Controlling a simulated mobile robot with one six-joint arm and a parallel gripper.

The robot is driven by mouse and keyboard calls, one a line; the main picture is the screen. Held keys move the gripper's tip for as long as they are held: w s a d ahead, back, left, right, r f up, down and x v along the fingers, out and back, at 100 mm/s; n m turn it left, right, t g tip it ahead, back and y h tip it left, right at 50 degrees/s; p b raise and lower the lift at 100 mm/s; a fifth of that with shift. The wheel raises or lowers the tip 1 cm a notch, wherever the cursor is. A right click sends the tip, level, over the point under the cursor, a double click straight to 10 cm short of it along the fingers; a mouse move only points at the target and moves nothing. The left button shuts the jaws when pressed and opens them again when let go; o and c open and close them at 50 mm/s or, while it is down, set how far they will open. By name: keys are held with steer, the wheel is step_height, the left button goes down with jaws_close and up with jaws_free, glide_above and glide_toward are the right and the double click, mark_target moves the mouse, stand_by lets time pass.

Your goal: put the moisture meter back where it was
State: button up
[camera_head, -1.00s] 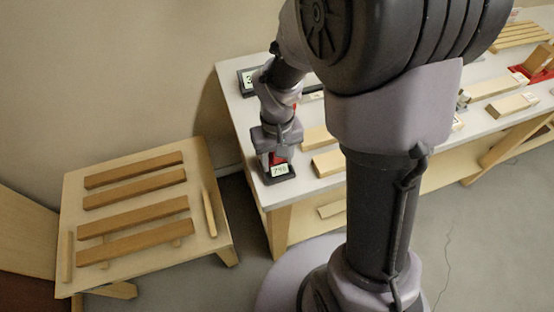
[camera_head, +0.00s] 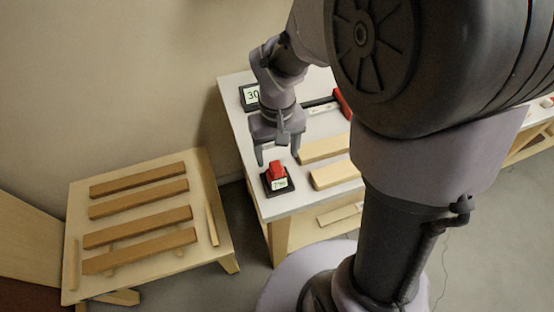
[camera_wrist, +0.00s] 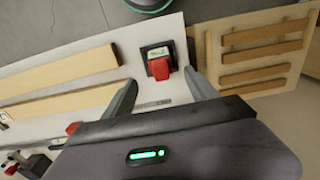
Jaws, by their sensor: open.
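What looks like the moisture meter is a red block (camera_head: 277,169) with a black base and a white numbered display (camera_head: 280,184), at the front left corner of the white bench. In the wrist view its red part (camera_wrist: 160,69) lies just beyond and between my fingertips. My gripper (camera_head: 277,154) is open and empty, a little behind and above the meter in the head view. The fingers (camera_wrist: 160,80) look clear of it in the wrist view. I cannot tell whether the red block and the black base are one piece.
Pale wooden bars (camera_head: 325,148) lie right of the meter on the bench (camera_head: 233,119). A black display reading 30 (camera_head: 250,95) and a red-and-black tool (camera_head: 343,103) are behind. A low slatted wooden table (camera_head: 205,172) stands left, across a gap.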

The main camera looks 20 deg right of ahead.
steer(key=s+a+r+m+t+y, duration=0.1)
steer(key=s+a+r+m+t, duration=0.1)
steer(key=s+r, duration=0.4)
steer(key=s+a+r+m+t+y, duration=0.1)
steer(key=s+a+r+m+t, duration=0.1)
steer(key=s+r, duration=0.4)
step_height(320, 180, up, 3)
steer(key=shift+s+r+t, duration=0.15)
steer(key=shift+t, duration=0.75)
